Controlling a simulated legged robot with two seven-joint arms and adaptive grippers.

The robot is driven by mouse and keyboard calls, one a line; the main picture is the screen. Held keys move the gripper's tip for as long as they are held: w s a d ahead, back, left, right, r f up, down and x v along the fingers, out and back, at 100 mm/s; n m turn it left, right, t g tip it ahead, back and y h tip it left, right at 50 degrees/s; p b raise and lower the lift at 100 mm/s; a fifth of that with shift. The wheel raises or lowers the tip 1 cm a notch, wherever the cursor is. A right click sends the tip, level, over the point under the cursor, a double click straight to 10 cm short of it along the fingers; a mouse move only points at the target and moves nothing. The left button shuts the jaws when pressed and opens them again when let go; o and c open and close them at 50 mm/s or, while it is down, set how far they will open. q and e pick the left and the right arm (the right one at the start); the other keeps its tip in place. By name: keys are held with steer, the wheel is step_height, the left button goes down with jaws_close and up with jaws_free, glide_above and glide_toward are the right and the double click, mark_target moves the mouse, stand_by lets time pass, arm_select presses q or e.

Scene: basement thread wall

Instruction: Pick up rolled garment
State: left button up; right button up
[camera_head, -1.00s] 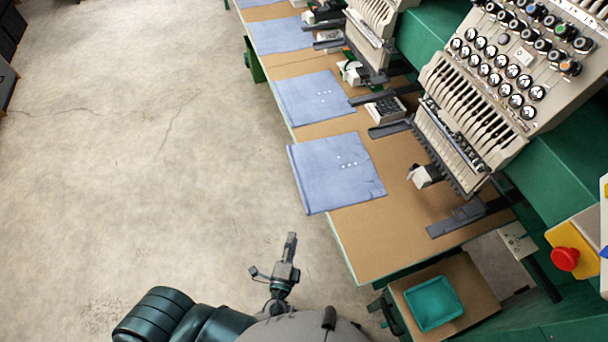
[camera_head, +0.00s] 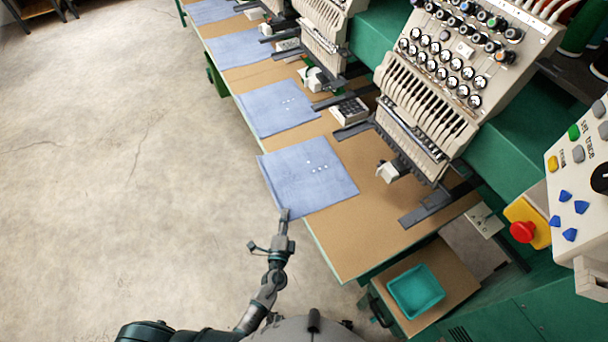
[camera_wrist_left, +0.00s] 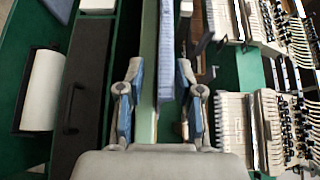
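Flat blue garments lie along the tan table; the nearest (camera_head: 308,175) has small white dots and a slightly overhanging left edge. I see no garment that is clearly rolled. My left gripper (camera_head: 284,216) is at the near left corner of that garment, overlapping it in the head view; contact cannot be told. In the left wrist view the left gripper (camera_wrist_left: 158,105) has its two fingers apart, with a narrow blue strip (camera_wrist_left: 166,55), apparently the garment seen edge-on, between them in the picture. Neither finger clearly touches it. My right gripper is out of view.
An embroidery machine (camera_head: 430,95) stands behind the table (camera_head: 360,240). A teal tray (camera_head: 416,290) sits on a lower surface at the right, near a red button (camera_head: 522,231). A white roll (camera_wrist_left: 43,90) shows in the wrist view. The floor at left is clear.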

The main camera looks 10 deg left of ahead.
mark_target(284, 206)
arm_select(q)
steer(key=w, duration=0.4)
steer(key=shift+a, duration=0.1)
steer(key=shift+w+a, duration=0.1)
steer(key=shift+a, duration=0.2)
steer(key=shift+d, duration=0.1)
jaws_close()
steer(key=shift+d, duration=0.2)
steer(key=shift+r, duration=0.1)
